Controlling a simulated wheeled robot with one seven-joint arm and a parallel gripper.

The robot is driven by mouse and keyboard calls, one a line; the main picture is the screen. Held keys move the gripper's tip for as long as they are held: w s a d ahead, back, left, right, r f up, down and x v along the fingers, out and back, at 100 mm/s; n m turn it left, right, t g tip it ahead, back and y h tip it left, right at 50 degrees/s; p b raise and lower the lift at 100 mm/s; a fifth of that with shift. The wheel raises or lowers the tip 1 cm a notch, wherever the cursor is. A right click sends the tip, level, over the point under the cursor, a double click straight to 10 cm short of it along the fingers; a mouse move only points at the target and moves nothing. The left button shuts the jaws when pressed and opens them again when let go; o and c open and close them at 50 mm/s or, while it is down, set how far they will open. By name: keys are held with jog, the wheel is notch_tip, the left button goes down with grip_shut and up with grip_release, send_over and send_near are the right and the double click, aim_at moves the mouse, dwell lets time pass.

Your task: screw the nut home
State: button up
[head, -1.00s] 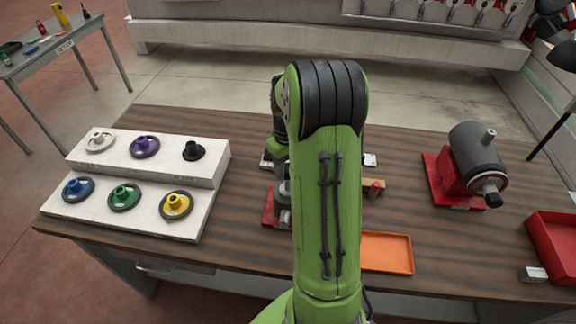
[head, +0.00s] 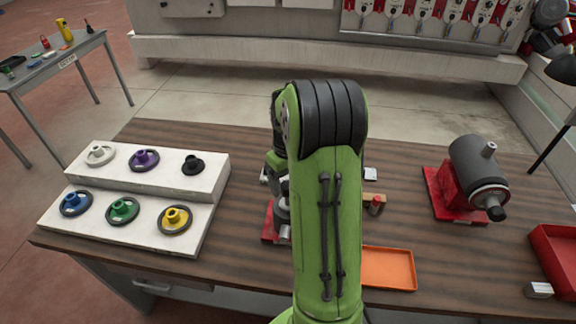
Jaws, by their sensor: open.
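I cannot pick out the nut in the head view. My green arm covers the middle of the bench, and the wrist end goes down behind it. My gripper's fingers are hidden there. A red-based grey fixture (head: 284,232) shows only partly at the left edge of my arm, so I cannot tell what is on it or whether my gripper touches it. A grey cylindrical machine (head: 473,160) on a red base stands at the right, apart from my arm, with a dark-ended shaft (head: 494,211) facing the front.
A white stepped rack (head: 205,198) at the left holds several coloured wheels, among them a yellow one (head: 175,217). A red bin (head: 556,252) stands at the right edge.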

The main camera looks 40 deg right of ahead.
notch_tip(320, 180, up, 15)
jog(key=p, duration=0.1)
jog(key=shift+f, duration=0.2)
jog(key=shift+c, duration=0.2)
